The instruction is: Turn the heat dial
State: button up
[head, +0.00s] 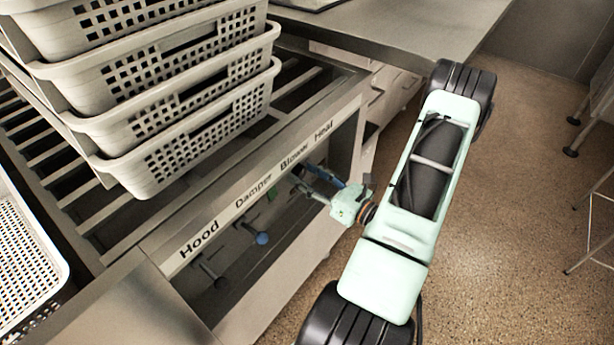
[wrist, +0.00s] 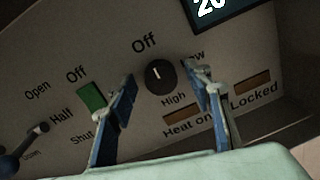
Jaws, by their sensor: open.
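The heat dial (wrist: 160,76) is a round black knob with a white mark pointing up toward "Off", on a grey panel in the wrist view. "Low" and "High" are printed to its right and below it. My gripper (wrist: 164,84) is open, its two blue-and-grey fingers on either side of the dial in the picture. I cannot tell whether they touch it. In the head view my gripper (head: 319,184) reaches under the counter edge near the "Blower" and "Heat" labels. The dial is hidden there.
A green switch (wrist: 92,97) and a lever (wrist: 22,150) sit left of the dial. A display (wrist: 222,12) is above right, and "Heat on" and "Locked" indicators are lower right. Stacked baskets (head: 180,146) stand on the slatted counter. A blue knob (head: 262,238) sticks out below "Damper".

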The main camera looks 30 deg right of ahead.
jog(key=c, duration=1.1)
jog(key=shift+c, duration=0.2)
jog(key=shift+m+p, duration=0.4)
jog(key=m+p, duration=0.2)
jog(key=m, duration=0.1)
jog(key=shift+d+r, duration=0.1)
jog(key=shift+r, duration=0.05)
jog(key=m+p, duration=0.3)
jog(key=m, duration=0.2)
jog(key=shift+g+p, duration=0.35)
jog(key=shift+g, duration=0.05)
jog(key=m+p, duration=0.2)
jog(key=m, duration=0.2)
jog(key=shift+d+f+m+y+p, duration=0.15)
jog(key=shift+m+p, duration=0.1)
jog(key=shift+m, duration=0.8)
jog(key=shift+a+f+m+y+p, duration=0.1)
jog(key=shift+f+m+y+p, duration=0.1)
jog(key=shift+m, duration=0.85)
